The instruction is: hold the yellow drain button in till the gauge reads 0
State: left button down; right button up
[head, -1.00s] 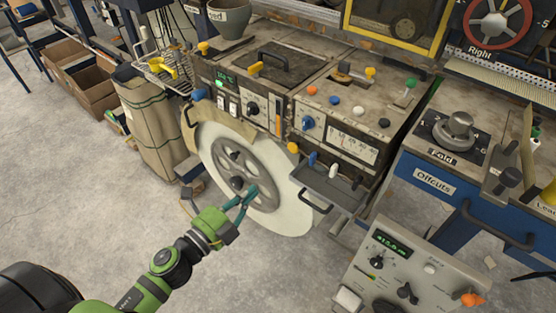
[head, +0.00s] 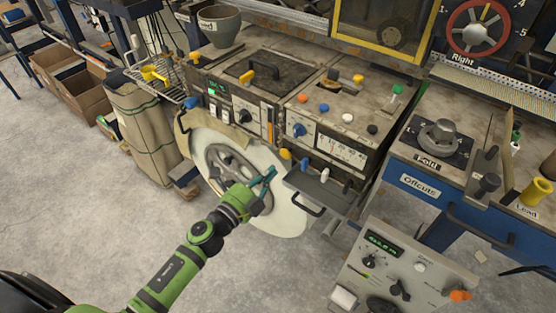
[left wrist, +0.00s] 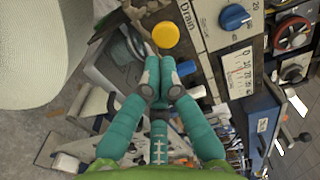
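The yellow drain button (left wrist: 166,35) sits beside the word "Drain" in the left wrist view, standing out from the panel. In the head view the yellow button (head: 285,153) is at the lower left corner of the right machine panel. The gauge (head: 341,155) is a pale strip right of it, also seen in the left wrist view (left wrist: 238,74); its reading is too small to tell. My left gripper (head: 271,174) is in front of the big pale roll, below and left of the button. In the left wrist view its teal fingertips (left wrist: 158,66) are together and empty, apart from the button.
The large pale roll (head: 284,213) with a grey hub is behind my left gripper. A blue knob (head: 299,130) is above the button. A grey tray (head: 317,186) with small levers juts out below the gauge. A control box (head: 390,270) stands at the lower right.

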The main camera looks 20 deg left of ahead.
aim_at(285, 157)
pick_arm(q)
jog(key=shift+p+x, duration=0.3)
jog(key=shift+x, duration=1.85)
jog(key=shift+x, duration=0.8)
jog(key=shift+r, duration=0.2)
dwell(0.4)
